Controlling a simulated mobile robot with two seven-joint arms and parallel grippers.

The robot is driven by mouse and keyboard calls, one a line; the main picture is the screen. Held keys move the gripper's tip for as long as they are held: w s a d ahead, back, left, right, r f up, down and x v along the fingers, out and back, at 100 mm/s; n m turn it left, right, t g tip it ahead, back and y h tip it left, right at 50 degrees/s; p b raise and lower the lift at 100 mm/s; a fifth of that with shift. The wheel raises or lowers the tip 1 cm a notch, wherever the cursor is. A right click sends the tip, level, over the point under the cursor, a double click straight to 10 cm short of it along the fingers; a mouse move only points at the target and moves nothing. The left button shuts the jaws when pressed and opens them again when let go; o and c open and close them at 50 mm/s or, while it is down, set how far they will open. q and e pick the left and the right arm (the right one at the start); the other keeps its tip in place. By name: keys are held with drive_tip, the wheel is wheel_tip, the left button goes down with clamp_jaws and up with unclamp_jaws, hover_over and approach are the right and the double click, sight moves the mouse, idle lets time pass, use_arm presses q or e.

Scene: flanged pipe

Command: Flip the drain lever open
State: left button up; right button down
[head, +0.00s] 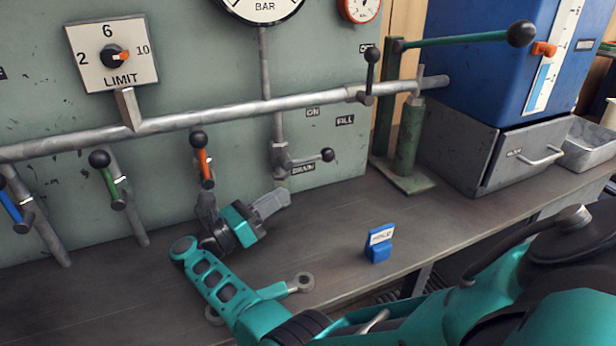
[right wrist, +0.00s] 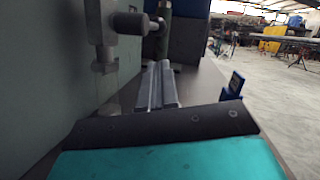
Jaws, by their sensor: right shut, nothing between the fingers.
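In the right wrist view the lever (right wrist: 128,23) shows at the upper left, above and left of the fingers. My right gripper (head: 272,203) is shut and empty, its grey fingers pointing right, below the valve and low over the bench. The fingers also show together in the right wrist view (right wrist: 158,86). They look apart from the lever. My left gripper is not in view.
A green lever (head: 108,180), an orange lever (head: 201,160) and a blue lever (head: 12,208) hang along the main pipe. A green hand pump (head: 408,140) stands right of the drain valve. A small blue sign holder (head: 378,246) sits on the bench (head: 330,215).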

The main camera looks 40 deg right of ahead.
sight(308, 158)
drive_tip(key=x, duration=1)
